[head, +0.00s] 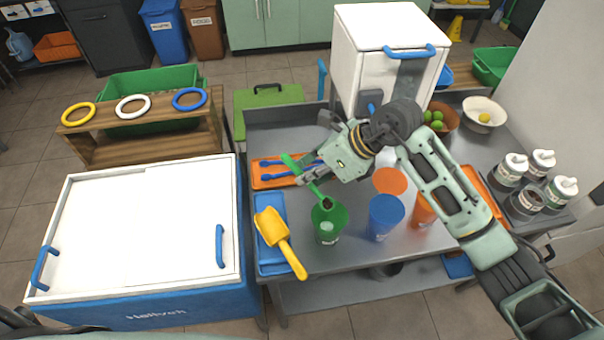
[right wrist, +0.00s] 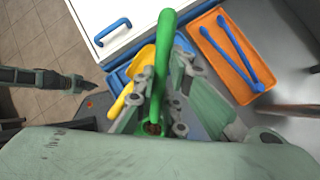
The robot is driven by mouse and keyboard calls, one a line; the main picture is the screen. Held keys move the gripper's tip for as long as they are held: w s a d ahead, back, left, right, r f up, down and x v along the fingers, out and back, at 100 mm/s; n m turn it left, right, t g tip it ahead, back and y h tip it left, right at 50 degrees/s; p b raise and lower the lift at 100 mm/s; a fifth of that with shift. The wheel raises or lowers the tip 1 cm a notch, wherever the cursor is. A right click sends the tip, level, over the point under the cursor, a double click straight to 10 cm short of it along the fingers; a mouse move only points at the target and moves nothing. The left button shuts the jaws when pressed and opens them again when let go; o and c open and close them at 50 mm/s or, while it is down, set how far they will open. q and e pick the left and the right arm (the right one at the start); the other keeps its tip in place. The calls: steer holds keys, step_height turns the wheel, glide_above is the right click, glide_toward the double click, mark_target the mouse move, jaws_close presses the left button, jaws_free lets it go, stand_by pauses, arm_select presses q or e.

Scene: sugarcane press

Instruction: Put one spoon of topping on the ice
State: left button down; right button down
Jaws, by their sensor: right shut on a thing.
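My right gripper (head: 306,172) is shut on a green spoon (head: 316,191). The spoon slants down, with its bowl over the mouth of the green cup (head: 327,226), and dark topping (head: 327,204) shows in the bowl. Pale ice (head: 326,227) shows inside the cup. In the right wrist view the green spoon (right wrist: 163,65) stands between the fingers, with brown topping (right wrist: 152,128) at its lower end. I cannot tell whether the spoon touches the cup.
A blue cup (head: 385,215) and an orange cup (head: 424,210) stand right of the green cup. A yellow scoop (head: 278,240) lies on a blue tray (head: 272,268) to the left. An orange tray (head: 263,182) holds blue tongs. Topping jars (head: 525,203) stand far right.

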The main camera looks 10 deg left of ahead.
steer(key=shift+s+d+r+n+t+y+b, duration=0.15)
steer(key=shift+s+d+t+y+b, duration=0.2)
steer(key=shift+d+y+b, duration=0.95)
steer(key=shift+s+d+n+t+y+b, duration=0.1)
steer(key=shift+s+n+t+y+b, duration=0.25)
steer(key=shift+b, duration=2)
steer(key=shift+s+d+r+t+y+b, duration=0.1)
steer(key=shift+s+d+t+y+b, duration=0.3)
steer(key=shift+y+b, duration=1.05)
steer(key=shift+d+r+b, duration=0.1)
steer(key=shift+d+b, duration=0.3)
steer(key=shift+b, duration=0.55)
steer(key=shift+d+r+b, duration=0.1)
steer(key=shift+r+b, duration=0.15)
steer(key=shift+b, duration=0.05)
